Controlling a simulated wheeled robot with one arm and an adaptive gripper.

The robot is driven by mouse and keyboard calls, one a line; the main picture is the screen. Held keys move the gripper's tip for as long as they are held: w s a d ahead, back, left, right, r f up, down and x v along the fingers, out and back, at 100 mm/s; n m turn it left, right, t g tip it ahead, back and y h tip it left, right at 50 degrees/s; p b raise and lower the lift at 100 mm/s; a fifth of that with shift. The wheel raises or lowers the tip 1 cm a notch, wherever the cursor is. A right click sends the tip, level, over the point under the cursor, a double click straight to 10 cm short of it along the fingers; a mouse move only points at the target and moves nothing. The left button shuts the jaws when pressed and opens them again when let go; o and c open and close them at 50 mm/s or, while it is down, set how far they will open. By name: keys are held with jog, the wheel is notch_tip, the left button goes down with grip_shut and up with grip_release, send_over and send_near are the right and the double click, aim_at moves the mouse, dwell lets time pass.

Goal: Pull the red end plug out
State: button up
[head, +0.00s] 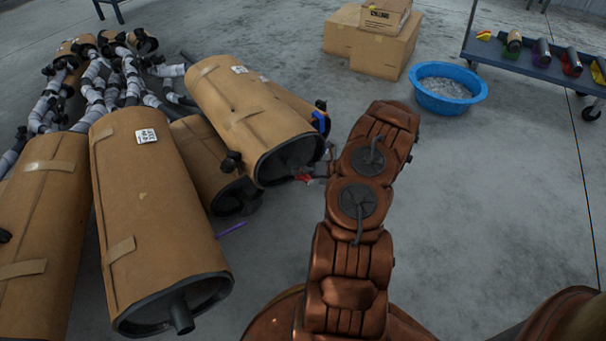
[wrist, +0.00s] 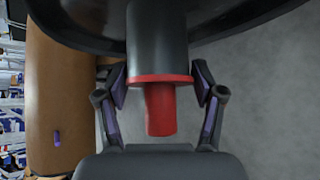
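The red end plug (wrist: 160,108) sits in the end of a dark pipe stub (wrist: 157,42) in the wrist view. Its wide flange meets the pipe end and its narrower grip points toward my gripper. My gripper (wrist: 160,82) is open, with one finger on each side of the plug near the flange. A small gap seems to show on both sides; contact is not clear. In the head view the plug (head: 303,178) is a small red spot at the near end of a cardboard-wrapped muffler (head: 245,105), partly hidden by my gripper (head: 318,172).
Other wrapped mufflers (head: 150,210) lie close on the left, with grey-wrapped pipes (head: 95,85) behind. A blue tub (head: 447,88), cardboard boxes (head: 370,40) and a cart (head: 525,62) stand at the back right. A purple object (head: 231,228) lies on the floor. The right floor is clear.

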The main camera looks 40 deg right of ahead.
jog(key=c, duration=0.6)
jog(key=shift+s+a+p, duration=0.1)
jog(key=shift+s+p, duration=0.45)
jog(key=shift+s, duration=0.6)
jog(key=shift+c, duration=0.3)
jog(key=shift+s+a+r+p, duration=0.1)
jog(key=shift+s+a+p, duration=0.1)
jog(key=shift+s+p, duration=0.4)
jog(key=shift+s+a+f+p, duration=0.1)
jog(key=shift+s+a+p, duration=0.05)
jog(key=shift+s, duration=0.75)
jog(key=shift+s+a+r+p, duration=0.1)
jog(key=shift+s+a+p, duration=0.1)
jog(key=shift+s+p, duration=0.4)
jog(key=shift+s, duration=0.15)
